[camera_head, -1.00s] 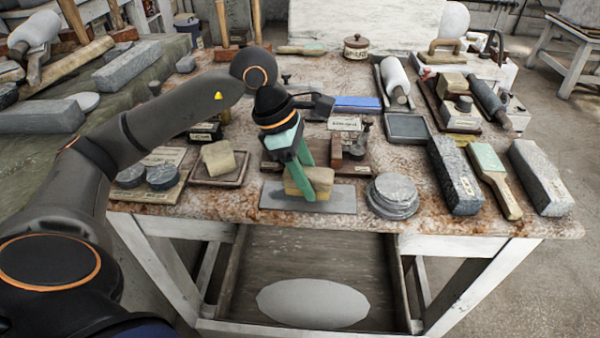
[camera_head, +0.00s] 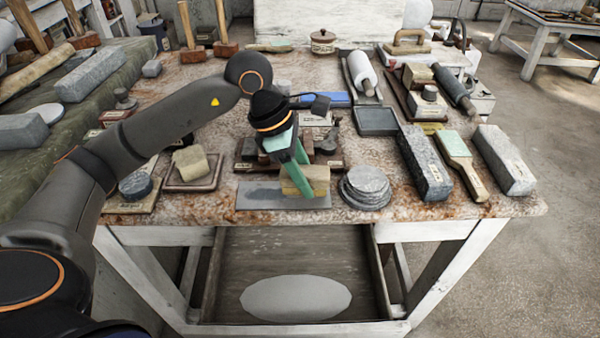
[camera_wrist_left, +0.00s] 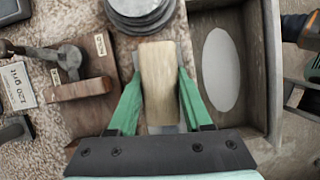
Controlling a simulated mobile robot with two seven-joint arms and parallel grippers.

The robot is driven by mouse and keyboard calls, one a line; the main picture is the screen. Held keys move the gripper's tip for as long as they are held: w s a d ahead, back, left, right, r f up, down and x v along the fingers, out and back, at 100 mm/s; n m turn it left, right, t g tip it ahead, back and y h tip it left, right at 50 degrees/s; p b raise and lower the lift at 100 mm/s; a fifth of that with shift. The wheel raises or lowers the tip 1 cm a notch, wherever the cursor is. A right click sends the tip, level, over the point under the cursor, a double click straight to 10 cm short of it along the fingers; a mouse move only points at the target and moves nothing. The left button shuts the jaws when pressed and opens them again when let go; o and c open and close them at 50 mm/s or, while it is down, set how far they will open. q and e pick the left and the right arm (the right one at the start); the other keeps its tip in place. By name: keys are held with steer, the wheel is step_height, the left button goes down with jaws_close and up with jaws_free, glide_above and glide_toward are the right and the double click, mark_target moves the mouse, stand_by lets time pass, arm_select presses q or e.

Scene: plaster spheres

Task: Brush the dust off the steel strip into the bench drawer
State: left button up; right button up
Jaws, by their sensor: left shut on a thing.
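The steel strip (camera_head: 262,197) is a flat grey plate lying along the front of the bench top. My left gripper (camera_head: 304,188) has green fingers shut on a pale wooden block, likely the brush (camera_head: 291,181). It holds the brush over the right part of the strip, and its bristles are not visible. The brush also shows between the fingers in the left wrist view (camera_wrist_left: 160,83). The bench drawer (camera_head: 226,279) is open below the bench's front edge, with a pale oval patch (camera_head: 295,299) on its floor. I cannot make out dust on the strip.
A stack of grey discs (camera_head: 365,188) stands just right of the strip. A tray with a yellowish block (camera_head: 191,163) is left. Tools crowd the back.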

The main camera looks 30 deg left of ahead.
arm_select(q)
steer(key=shift+f+b, duration=0.65)
steer(key=shift+f, duration=0.05)
steer(key=shift+r, duration=0.1)
steer(key=shift+w+d, duration=0.2)
steer(key=shift+d, duration=0.3)
steer(key=shift+w+d, duration=0.3)
steer(key=shift+d, duration=0.2)
steer(key=shift+s+a, duration=0.3)
steer(key=shift+a, duration=0.25)
steer(key=shift+s+a, duration=0.25)
steer(key=shift+a, duration=0.25)
steer(key=shift+s+a+b, duration=0.25)
steer(key=shift+a+b, duration=0.1)
steer(key=shift+a, duration=0.15)
steer(key=shift+s+a+b, duration=0.2)
steer(key=shift+a+b, duration=0.1)
steer(key=shift+a, duration=0.15)
steer(key=shift+d, duration=0.15)
